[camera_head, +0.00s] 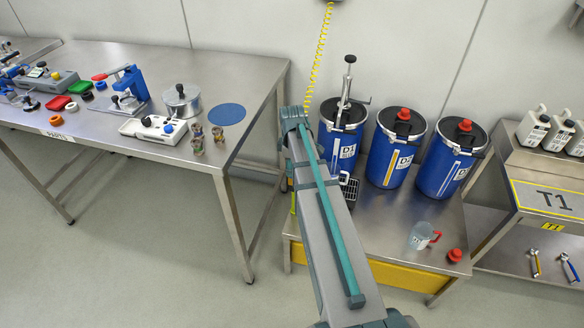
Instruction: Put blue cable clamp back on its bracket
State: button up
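I cannot make out a blue cable clamp for certain. A yellow coiled cable (318,55) hangs down the wall from a fitting at the top edge and ends behind the far end of my arm. Its lower end is hidden there, so I cannot tell whether a clamp is on it. No bracket can be clearly identified. Two small hand tools with jaws lie on the right lower shelf, one yellow (535,263) and one blue-handled (570,267). My arm reaches up through the middle of the picture. My gripper does not show.
Blue drums D1 (341,140), D2 (391,155) and a third drum (448,165) stand on a low steel bench. A jug (423,236) and red cap (455,255) are at its front. Left is a crowded steel table (75,135). Right is cart T1 with white canisters (532,125).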

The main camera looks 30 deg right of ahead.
jog(key=shift+f, duration=0.55)
jog(key=shift+f+b, duration=0.3)
jog(key=shift+f, duration=0.05)
jog(key=shift+f, duration=1.3)
dwell(2.3)
jog(key=o, duration=1.1)
jog(key=shift+r, duration=0.15)
notch_tip(320, 180, up, 12)
jog(key=shift+f, duration=0.1)
dwell(0.4)
